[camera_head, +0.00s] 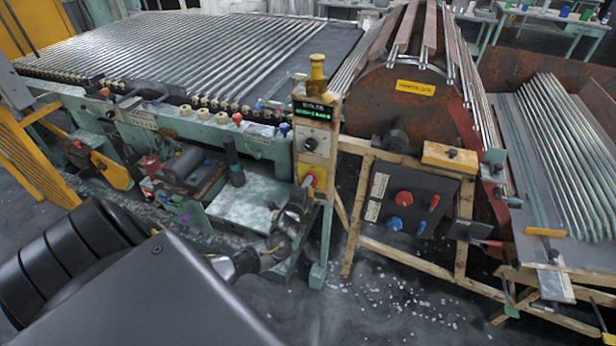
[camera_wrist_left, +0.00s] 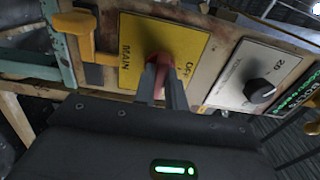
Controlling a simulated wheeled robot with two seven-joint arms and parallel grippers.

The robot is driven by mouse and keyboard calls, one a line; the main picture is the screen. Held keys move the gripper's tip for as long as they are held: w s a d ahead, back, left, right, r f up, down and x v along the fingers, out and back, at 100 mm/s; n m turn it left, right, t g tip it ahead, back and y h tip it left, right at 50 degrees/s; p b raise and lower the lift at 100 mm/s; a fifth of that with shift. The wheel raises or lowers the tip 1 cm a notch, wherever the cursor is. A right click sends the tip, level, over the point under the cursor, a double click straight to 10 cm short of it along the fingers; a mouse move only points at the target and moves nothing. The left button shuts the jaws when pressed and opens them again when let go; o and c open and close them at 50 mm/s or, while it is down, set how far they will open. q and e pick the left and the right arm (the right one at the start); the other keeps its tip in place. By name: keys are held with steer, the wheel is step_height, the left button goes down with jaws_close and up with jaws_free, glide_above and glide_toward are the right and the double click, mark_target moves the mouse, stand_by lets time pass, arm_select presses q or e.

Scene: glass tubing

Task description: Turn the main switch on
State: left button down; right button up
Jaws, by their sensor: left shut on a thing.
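The main switch is a red knob on a yellow plate (camera_wrist_left: 195,43) that reads MAIN and OFF, set in the wooden-edged control post. In the left wrist view my left gripper (camera_wrist_left: 161,75) is shut on the red switch knob (camera_wrist_left: 160,62), one dark finger on each side. The fingers hide part of the knob, and I cannot tell its exact angle. In the head view the yellow plate (camera_head: 319,172) sits low on the post, and my left gripper (camera_head: 303,190) reaches it from the lower left. My right gripper is not in view.
A grey plate with a black dial (camera_wrist_left: 259,91) is beside the switch plate, and a lit green display (camera_head: 313,112) is above. A yellow bracket (camera_wrist_left: 78,28) sticks out close to the switch. A black box with red and blue knobs (camera_head: 403,198) stands to the right.

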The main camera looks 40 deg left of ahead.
arm_select(q)
steer(key=c, duration=1.4)
jaws_free()
steer(key=shift+c, duration=0.2)
steer(key=shift+s, duration=0.1)
steer(key=v, duration=1)
steer(key=shift+s+d+b, duration=0.2)
steer(key=shift+s+b, duration=0.05)
steer(key=shift+b, duration=0.2)
